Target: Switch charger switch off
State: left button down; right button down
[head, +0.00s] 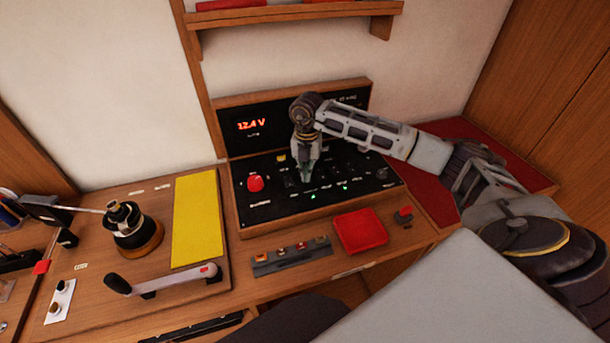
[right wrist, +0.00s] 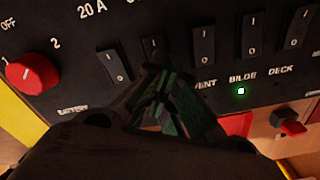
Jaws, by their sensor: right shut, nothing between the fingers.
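The black switch panel (head: 290,207) stands in a wooden frame below a display reading about 12.4 V. It carries a red rotary knob (head: 255,183) and a row of black rocker switches. My right gripper (head: 306,172) is shut and empty, pointing down at the panel among the rockers. In the right wrist view its fingertips (right wrist: 162,88) are just below two rockers, the left one (right wrist: 115,68) and the partly covered one beside it (right wrist: 152,48). Contact cannot be told. Labels BATTERY, BILGE and DECK are readable; no charger label is readable. My left gripper is out of view.
A red pad (head: 360,232), a small red switch (head: 403,215) and a strip of fuses (head: 290,257) lie in front of the panel. A yellow sheet (head: 197,217), a winch (head: 133,228) and its handle (head: 165,281) are to the left. A shelf (head: 290,15) is above.

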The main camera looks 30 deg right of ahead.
jog(key=shift+r+p, duration=1.45)
jog(key=shift+r, duration=1.3)
jog(key=shift+s+f, duration=0.1)
jog(key=shift+s, duration=0.05)
